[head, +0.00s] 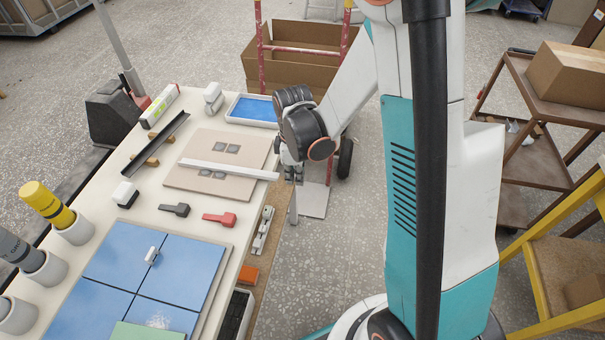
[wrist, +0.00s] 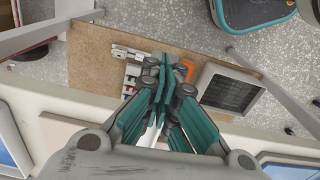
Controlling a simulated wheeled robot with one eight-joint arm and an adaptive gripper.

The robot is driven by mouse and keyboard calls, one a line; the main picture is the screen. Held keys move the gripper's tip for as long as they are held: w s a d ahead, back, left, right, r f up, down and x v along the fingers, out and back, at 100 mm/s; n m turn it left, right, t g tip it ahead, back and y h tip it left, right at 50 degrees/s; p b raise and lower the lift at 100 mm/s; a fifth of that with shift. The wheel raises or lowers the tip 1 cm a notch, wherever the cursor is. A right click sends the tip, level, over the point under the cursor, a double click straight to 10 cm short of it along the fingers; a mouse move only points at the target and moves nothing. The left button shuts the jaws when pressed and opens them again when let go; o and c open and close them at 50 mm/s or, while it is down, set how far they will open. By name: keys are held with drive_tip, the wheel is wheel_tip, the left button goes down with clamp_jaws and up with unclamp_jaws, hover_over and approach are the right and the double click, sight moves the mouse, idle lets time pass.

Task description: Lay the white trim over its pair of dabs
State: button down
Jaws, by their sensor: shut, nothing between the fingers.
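The white trim (head: 228,169) lies across the beige board (head: 187,182), its right end sticking out past the board's edge. Two grey square dabs (head: 226,148) show on the board just behind the trim. Two smaller, paler marks (head: 212,174) show at its near side, partly hidden by it. My gripper (head: 292,178) is beside the trim's right end, off the table's right edge; I cannot tell whether they touch. In the wrist view my gripper (wrist: 166,75) has its teal fingers together and empty. A white strip (wrist: 151,131), perhaps the trim's end, shows behind the fingers.
A dark channel (head: 155,143) rests on wooden blocks left of the board. Red (head: 219,219) and black (head: 175,209) tools lie in front of it. Blue tiles (head: 120,252) fill the near table. A blue tray (head: 250,109) stands behind. A brown shelf (wrist: 95,62) with hardware lies below my gripper.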

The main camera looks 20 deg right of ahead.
drive_tip(key=shift+w+a, duration=0.45)
drive_tip(key=shift+a, duration=0.3)
drive_tip(key=shift+w+a, duration=0.55)
drive_tip(key=shift+a, duration=0.25)
drive_tip(key=shift+b, duration=0.3)
